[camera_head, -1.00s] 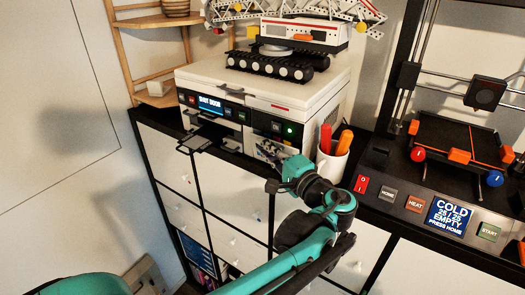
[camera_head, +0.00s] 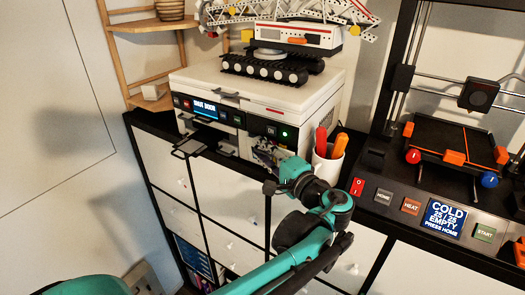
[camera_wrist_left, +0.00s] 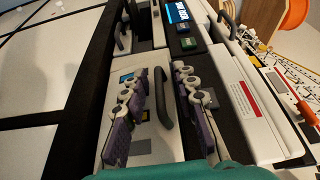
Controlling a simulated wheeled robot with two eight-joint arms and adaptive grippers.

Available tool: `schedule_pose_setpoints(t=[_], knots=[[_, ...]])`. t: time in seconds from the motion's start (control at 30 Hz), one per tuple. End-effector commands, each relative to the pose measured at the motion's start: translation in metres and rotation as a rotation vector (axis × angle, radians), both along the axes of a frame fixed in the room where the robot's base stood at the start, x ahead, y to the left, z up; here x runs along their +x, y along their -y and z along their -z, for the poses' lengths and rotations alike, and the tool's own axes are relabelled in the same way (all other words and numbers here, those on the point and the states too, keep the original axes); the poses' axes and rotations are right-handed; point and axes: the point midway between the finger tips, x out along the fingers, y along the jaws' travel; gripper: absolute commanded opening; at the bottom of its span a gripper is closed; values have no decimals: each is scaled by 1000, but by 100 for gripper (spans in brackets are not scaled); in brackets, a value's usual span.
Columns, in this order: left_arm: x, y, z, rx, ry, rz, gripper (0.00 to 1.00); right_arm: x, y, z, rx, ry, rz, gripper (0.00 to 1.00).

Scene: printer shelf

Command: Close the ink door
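The white printer (camera_head: 262,99) stands on the shelf top, and its small display (camera_head: 204,109) appears to read "SHUT DOOR". The ink door (camera_wrist_left: 143,148) is the light panel on the printer's front, with a dark curved handle (camera_wrist_left: 162,97) and small cyan and yellow marks. In the head view my left gripper (camera_head: 266,158) is at the printer's lower right front and hides much of the door. In the left wrist view my left gripper (camera_wrist_left: 160,108) is open, its purple-padded fingers on either side of the handle. Contact and the door's exact angle cannot be told. My right gripper is out of view.
A paper tray (camera_head: 189,147) juts from the printer's left front. A cup with red and orange items (camera_head: 328,163) stands close right of the gripper. A crane model (camera_head: 270,62) sits on top of the printer, and a 3D printer (camera_head: 450,150) stands to the right.

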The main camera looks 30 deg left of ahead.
Motion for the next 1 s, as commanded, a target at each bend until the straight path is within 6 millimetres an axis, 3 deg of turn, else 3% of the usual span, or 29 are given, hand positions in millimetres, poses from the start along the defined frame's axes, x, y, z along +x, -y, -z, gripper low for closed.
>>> schedule_pose_setpoints(t=[0.23,0.7,1.0], knots=[[-5,12,-1,1,0,3,28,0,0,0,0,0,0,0],[-46,95,1,1,-1,4,28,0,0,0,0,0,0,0],[-54,107,1,0,-1,0,28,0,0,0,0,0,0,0]])
